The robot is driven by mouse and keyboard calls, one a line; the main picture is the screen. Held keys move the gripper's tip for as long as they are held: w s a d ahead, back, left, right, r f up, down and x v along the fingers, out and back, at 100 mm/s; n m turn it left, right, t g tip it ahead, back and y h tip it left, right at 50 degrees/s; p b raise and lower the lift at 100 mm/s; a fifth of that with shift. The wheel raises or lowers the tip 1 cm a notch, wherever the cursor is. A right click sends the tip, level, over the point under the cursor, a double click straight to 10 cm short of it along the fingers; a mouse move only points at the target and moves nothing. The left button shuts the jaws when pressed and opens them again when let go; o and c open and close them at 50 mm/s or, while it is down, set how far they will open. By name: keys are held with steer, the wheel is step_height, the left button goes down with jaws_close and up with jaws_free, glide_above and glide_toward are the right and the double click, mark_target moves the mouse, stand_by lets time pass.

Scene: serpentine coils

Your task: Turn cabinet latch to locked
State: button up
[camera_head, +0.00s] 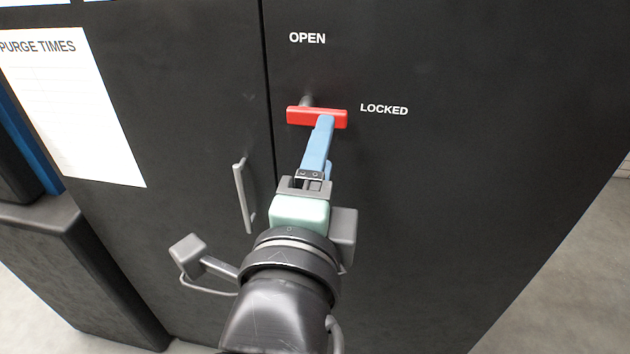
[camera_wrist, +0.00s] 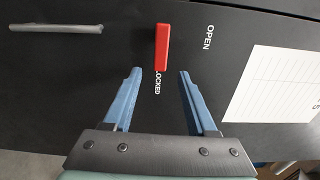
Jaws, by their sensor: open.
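The red cabinet latch (camera_head: 304,115) is a bar lying horizontal on the dark cabinet door. Its right end points toward the white LOCKED label (camera_head: 384,109), and the OPEN label (camera_head: 307,38) is above it. My gripper (camera_head: 327,140) is open, with blue fingers, in front of the latch. One finger overlaps the bar in the head view; the other is mostly hidden. In the wrist view, the latch (camera_wrist: 161,47) lies just ahead of my gripper (camera_wrist: 159,72), its near end in line with the gap between the fingertips. I cannot tell whether a finger touches it.
A grey door handle (camera_head: 243,196) stands to the lower left, left of the door seam. A white PURGE TIMES sheet (camera_head: 80,110) is on the left cabinet face.

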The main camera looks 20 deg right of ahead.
steer(key=shift+p+v, duration=2.35)
steer(key=shift+p, duration=1.55)
steer(key=w+a+r+n+t+y+p, duration=0.25)
steer(key=r+n, duration=0.35)
steer(key=r, duration=0.5)
steer(key=w+a+r+n+t+y+p, duration=0.1)
steer(key=w+a+r+n+t+p, duration=0.3)
steer(key=r, duration=0.8)
steer(key=s+a+r+n+t+y+p, duration=0.1)
steer(key=s+a+r+n+t+y, duration=0.1)
steer(key=r+n, duration=0.3)
steer(key=s+a+r+n+t+y+p, duration=0.1)
steer(key=s+r+n+t+y, duration=0.1)
steer(key=r+n, duration=0.3)
steer(key=s+a+r+n+t+y+p, duration=0.2)
steer(key=r+n, duration=0.3)
steer(key=r, duration=0.6)
steer(key=shift+s+a, duration=0.2)
steer(key=shift+a, duration=0.15)
